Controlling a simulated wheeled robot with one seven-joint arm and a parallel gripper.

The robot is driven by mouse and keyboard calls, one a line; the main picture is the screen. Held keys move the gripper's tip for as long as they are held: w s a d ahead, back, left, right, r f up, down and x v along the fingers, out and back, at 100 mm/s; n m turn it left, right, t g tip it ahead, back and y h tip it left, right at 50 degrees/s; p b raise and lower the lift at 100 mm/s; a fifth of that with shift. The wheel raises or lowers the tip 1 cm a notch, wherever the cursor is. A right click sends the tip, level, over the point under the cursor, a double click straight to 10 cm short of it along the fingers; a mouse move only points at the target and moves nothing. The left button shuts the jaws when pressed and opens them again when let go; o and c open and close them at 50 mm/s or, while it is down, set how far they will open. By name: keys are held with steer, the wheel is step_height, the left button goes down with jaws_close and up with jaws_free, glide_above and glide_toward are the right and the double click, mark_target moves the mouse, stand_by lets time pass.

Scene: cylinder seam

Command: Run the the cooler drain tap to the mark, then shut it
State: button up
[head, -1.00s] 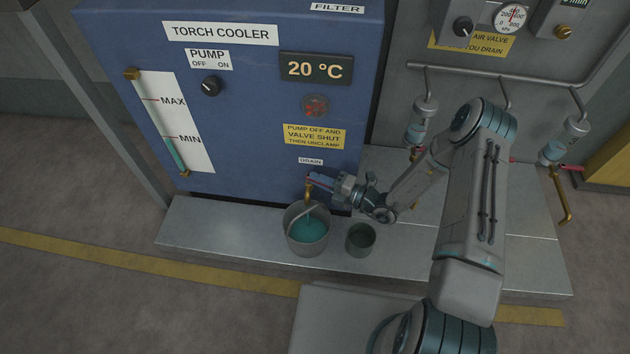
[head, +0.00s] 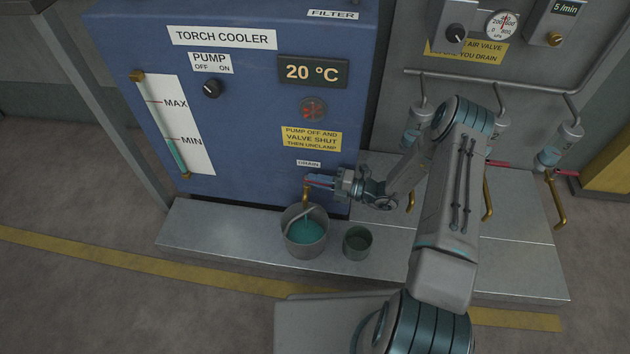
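The torch cooler (head: 240,110) is a blue cabinet with a sight glass (head: 172,124) at its left. The teal level in the glass stands about at the MIN line. The brass drain tap (head: 305,196) comes out low on the cabinet under the DRAIN label. My gripper (head: 322,182) is at the tap, around its red handle; whether its fingers are closed on the handle is too small to tell. A grey bucket (head: 304,251) with teal liquid (head: 305,232) in it stands under the spout.
A smaller grey pot (head: 357,243) stands right of the bucket on the metal plinth (head: 200,232). Several hanging filter bowls with brass drains (head: 559,200) are on the right wall panel. A yellow floor line (head: 110,258) runs in front.

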steer(key=o, duration=0.4)
steer(key=shift+c, duration=0.2)
steer(key=p+v, duration=0.3)
steer(key=v, duration=1.1)
